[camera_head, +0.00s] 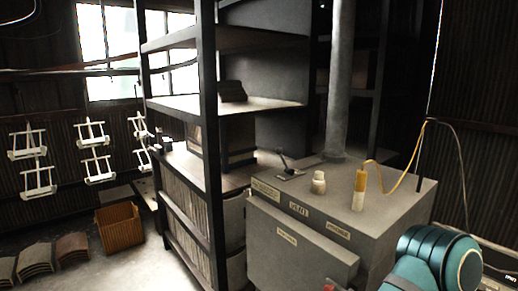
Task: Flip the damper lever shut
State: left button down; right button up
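A small dark lever (284,160) stands tilted on a plate on top of a grey metal cabinet (290,240), near its back left corner. I take it to be the damper lever; its markings are too small to read. A beige knob-like piece (319,183) and an upright yellow and white handle (359,188) with a yellow cable stand to its right. Labels, one reading like "VENT" (298,208), run along the cabinet's front top edge. My teal arm link shows at the lower right, but neither gripper is in view. Nothing of mine touches the lever.
A grey vertical pipe (340,80) rises behind the cabinet top. A dark-framed shelf rack (212,150) stands close on its left. Further left are white hangers (38,180), an orange-brown crate (119,227) and stacked curved tiles (36,258) on the floor. Red parts (343,257) stick out low in front.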

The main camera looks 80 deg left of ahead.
aim_at(280, 151)
jog(key=u, duration=2.35)
